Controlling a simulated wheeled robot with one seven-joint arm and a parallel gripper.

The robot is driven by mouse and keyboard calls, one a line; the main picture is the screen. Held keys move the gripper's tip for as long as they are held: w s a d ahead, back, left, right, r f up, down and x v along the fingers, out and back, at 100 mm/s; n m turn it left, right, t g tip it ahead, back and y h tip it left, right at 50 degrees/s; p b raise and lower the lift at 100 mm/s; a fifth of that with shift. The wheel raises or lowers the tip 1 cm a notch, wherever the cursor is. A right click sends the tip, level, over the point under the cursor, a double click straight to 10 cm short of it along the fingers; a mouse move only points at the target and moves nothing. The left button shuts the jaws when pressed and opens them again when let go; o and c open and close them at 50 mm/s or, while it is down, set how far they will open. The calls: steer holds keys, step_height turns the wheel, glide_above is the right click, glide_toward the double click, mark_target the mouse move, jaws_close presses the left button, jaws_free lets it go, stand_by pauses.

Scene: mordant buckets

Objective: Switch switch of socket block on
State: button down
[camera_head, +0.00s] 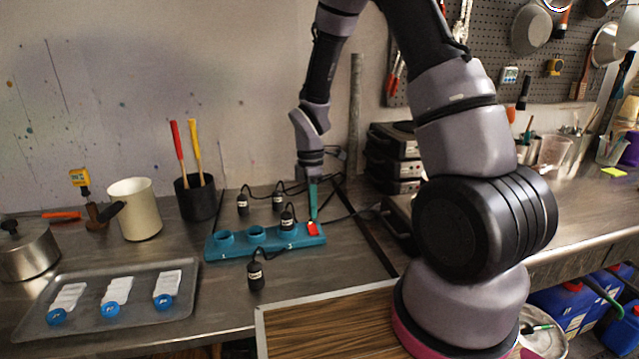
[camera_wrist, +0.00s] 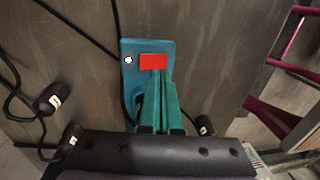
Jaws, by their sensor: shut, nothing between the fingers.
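The teal socket block (camera_head: 240,250) lies on the metal bench, with round sockets in a row. Its red switch (camera_head: 313,229) is at the right end. It also shows in the wrist view (camera_wrist: 153,61), beside a small white dot. My gripper (camera_head: 313,217) is shut and empty, pointing down at the switch. In the wrist view its teal fingertips (camera_wrist: 158,74) meet the near edge of the red switch; I cannot tell whether they touch it. A black plug (camera_head: 287,218) stands in the right socket. The switch's tilt cannot be made out.
Loose black plugs lie behind the block (camera_head: 243,205) and in front of it (camera_head: 255,276). A metal tray (camera_head: 85,325) with white strips and blue caps is at the left. A cream pot (camera_head: 134,208) and a black holder (camera_head: 196,199) stand behind. Black cables cross the bench.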

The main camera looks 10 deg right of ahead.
mark_target(314, 232)
step_height(314, 232, up, 10)
steer(key=s, duration=0.1)
steer(key=shift+r, duration=0.2)
steer(key=shift+s, duration=0.1)
